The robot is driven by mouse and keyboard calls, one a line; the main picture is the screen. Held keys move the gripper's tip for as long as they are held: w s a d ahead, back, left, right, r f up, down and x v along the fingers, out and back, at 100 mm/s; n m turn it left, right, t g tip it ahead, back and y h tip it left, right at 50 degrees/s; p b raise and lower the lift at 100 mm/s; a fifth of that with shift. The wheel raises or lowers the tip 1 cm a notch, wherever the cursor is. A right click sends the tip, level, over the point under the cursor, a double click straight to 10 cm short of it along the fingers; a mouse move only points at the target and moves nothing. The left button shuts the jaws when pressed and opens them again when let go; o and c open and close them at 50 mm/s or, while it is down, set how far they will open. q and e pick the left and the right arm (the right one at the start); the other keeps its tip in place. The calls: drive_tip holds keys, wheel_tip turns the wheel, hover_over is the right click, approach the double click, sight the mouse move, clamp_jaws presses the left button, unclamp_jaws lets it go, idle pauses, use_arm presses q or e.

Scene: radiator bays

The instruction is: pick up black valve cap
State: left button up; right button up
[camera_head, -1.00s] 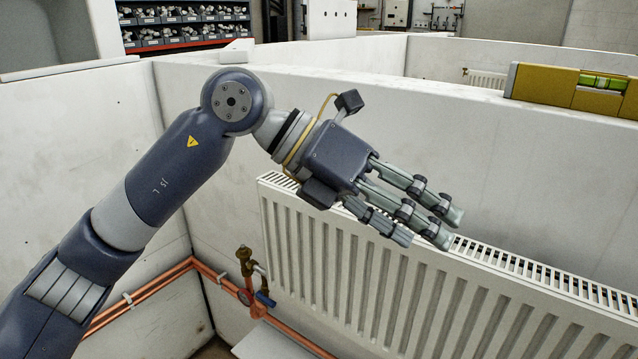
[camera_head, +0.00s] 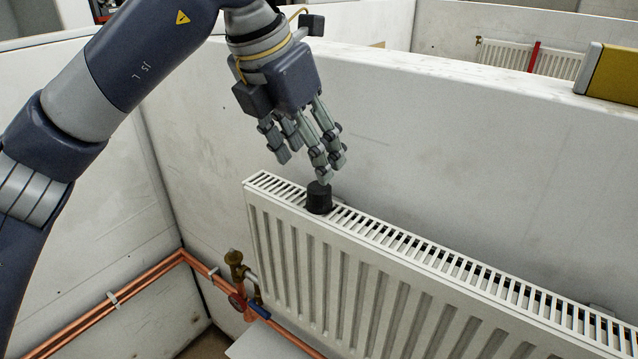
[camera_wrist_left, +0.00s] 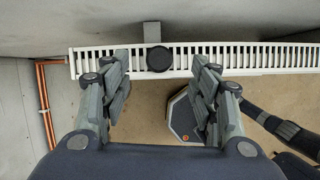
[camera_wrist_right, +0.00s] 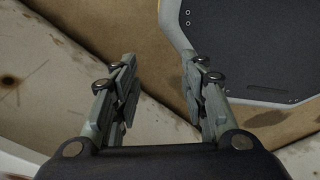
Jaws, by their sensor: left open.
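The black valve cap (camera_head: 319,198) is a short dark cylinder standing upright on the radiator's top grille (camera_head: 400,240), near its left end. In the left wrist view the cap (camera_wrist_left: 159,59) shows from above as a dark disc between and beyond the fingertips. My left gripper (camera_head: 318,165) points down just above the cap, fingers apart; its open fingers also show in the left wrist view (camera_wrist_left: 164,70). I see no contact with the cap. My right gripper (camera_wrist_right: 160,75) is open and empty in the right wrist view, and out of the head view.
A white wall (camera_head: 450,150) rises close behind the radiator, with a yellow spirit level (camera_head: 610,75) on its top edge. Copper pipes (camera_head: 150,275) and a brass valve (camera_head: 235,262) sit low at the left. Free air lies in front of the radiator.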

sight(319, 185)
use_arm(q)
drive_tip(key=shift+d+f, duration=0.2)
drive_tip(key=shift+f, duration=0.45)
drive_tip(key=shift+d+f, duration=0.2)
drive_tip(key=shift+f, duration=0.4)
drive_tip(key=p+x, duration=0.1)
drive_tip(key=x, duration=0.1)
drive_tip(key=p+x, duration=0.1)
drive_tip(key=x, duration=0.1)
drive_tip(key=shift+w+a, duration=0.15)
drive_tip(key=shift+w, duration=0.15)
drive_tip(key=shift+w+f, duration=0.1)
drive_tip(key=shift+f, duration=0.3)
drive_tip(key=shift+w+f, duration=0.1)
drive_tip(key=shift+f, duration=0.15)
drive_tip(key=c, duration=0.8)
use_arm(e)
drive_tip(key=shift+g, duration=0.4)
drive_tip(key=s+r, duration=0.1)
drive_tip(key=s, duration=0.1)
drive_tip(key=s+r, duration=0.1)
drive_tip(key=s, duration=0.1)
drive_tip(key=shift+r, duration=0.15)
